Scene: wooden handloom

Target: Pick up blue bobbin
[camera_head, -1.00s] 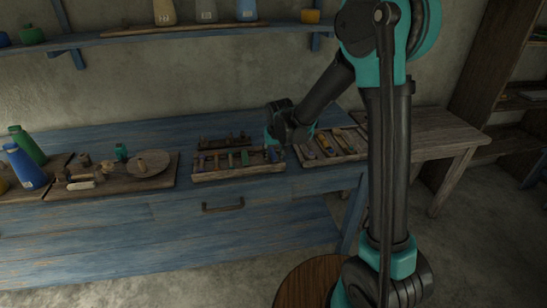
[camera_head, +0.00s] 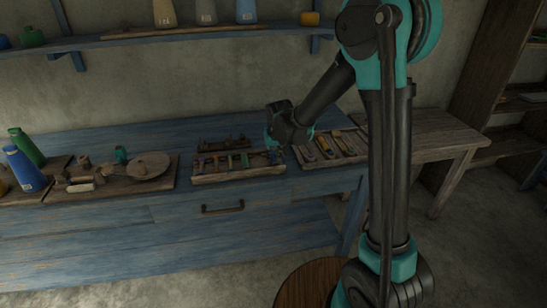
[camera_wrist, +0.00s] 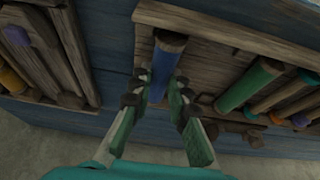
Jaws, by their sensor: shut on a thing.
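The blue bobbin (camera_wrist: 163,70) shows in the wrist view with a brown wooden end and lies at one end of a wooden tray (camera_wrist: 210,26). My gripper (camera_wrist: 158,94) is shut on it, with one green, dark-tipped finger on each side. The fingers hide part of the bobbin's near end. I cannot tell whether it is clear of the tray floor. In the head view my gripper (camera_head: 274,147) is at the right end of the tray (camera_head: 240,174), which stands on a blue workbench.
A green bobbin (camera_wrist: 248,86) and several others lie beside it in the tray. A second tray (camera_head: 330,158) with tools is close on the right. A dark wooden piece (camera_head: 224,144) lies behind. Bottles (camera_head: 26,168) and a round disc (camera_head: 149,163) are at left. The bench front is clear.

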